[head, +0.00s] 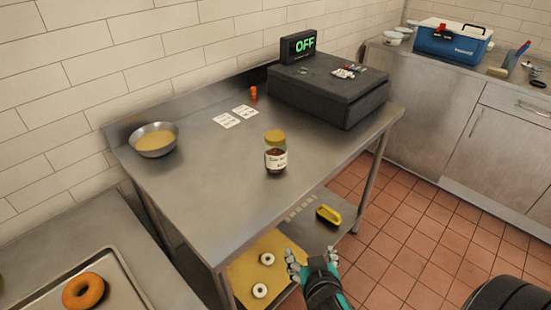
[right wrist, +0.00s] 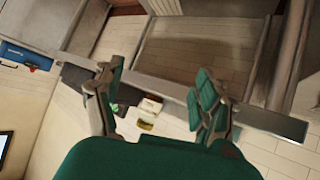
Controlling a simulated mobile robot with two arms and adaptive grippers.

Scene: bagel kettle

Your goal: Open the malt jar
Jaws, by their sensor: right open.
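The malt jar (head: 275,158), a clear jar of dark brown contents with a white label, stands upright on the steel table. Its yellow lid (head: 274,136) sits on top of it. My right gripper (head: 311,257) is at the table's front side, below and right of the jar in the picture, apart from it. It is open and empty, and its spread fingers (right wrist: 155,88) also show in the right wrist view. My left gripper is not in view.
A metal bowl (head: 155,140) stands at the table's left end. White cards (head: 227,120) lie behind the jar, and a dark box (head: 330,95) is at the back right. The lower shelf holds rings on a yellow board (head: 285,246). Tabletop around the jar is clear.

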